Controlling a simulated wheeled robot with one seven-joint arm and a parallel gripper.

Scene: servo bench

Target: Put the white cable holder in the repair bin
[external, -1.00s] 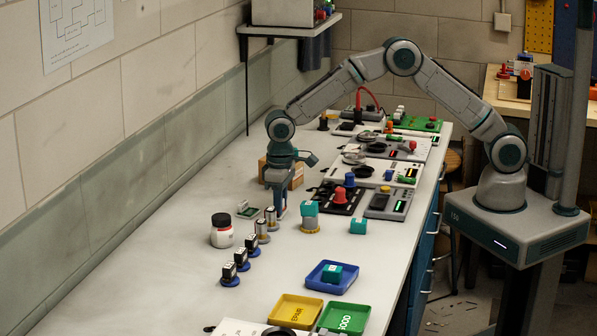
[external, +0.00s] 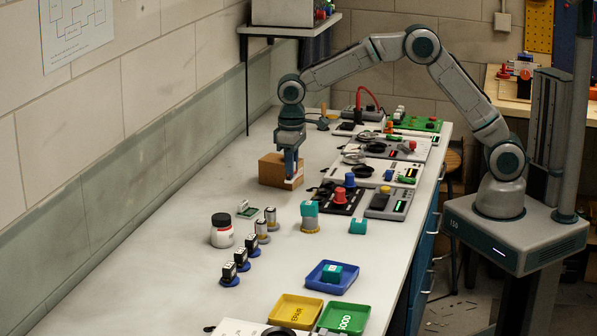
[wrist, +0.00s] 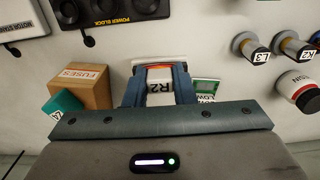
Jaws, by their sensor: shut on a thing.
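My gripper (external: 291,180) is at the right side of the brown box, near the bench. In the wrist view, its two fingers (wrist: 158,92) are closed on a white piece (wrist: 160,88) marked R2. A white edge and an orange-red strip show just beyond the fingertips. I cannot tell for sure that this is the white cable holder. The yellow bin (external: 297,311), whose lettering looks like REPAIR, stands at the front of the bench, well away from my gripper. The bin is out of the wrist view.
The box (external: 275,172) is labelled FUSES in the wrist view (wrist: 82,88). A green GOOD bin (external: 344,318) and a blue tray (external: 331,278) stand near the yellow bin. Small labelled cylinders (external: 242,258) and a white jar (external: 222,232) line the left.

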